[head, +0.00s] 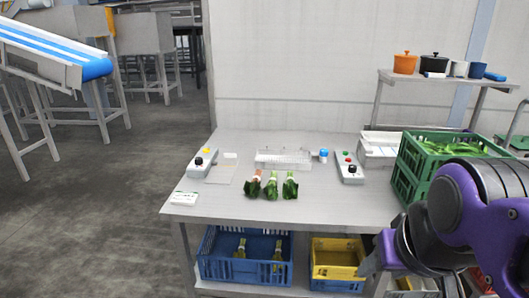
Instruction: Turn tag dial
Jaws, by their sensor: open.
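Two grey control boxes stand on the metal table (240,204). The left box (206,166) carries a black knob (199,161) and a yellow button. The right box (345,172) carries a black knob (352,169) with red and green buttons. I cannot tell which knob is the tag dial; any markings are too small to read. My gripper (385,272) is low at the right, in front of the table and apart from both boxes. It is open, and partly hidden by my arm and the frame edge.
Several bundled greens (271,189) lie mid-table before a clear rack (284,158). A green crate of leaves (408,170) stands on the right side. A blue crate (244,271) and a yellow crate (337,284) sit below. The front strip of tabletop is mostly clear.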

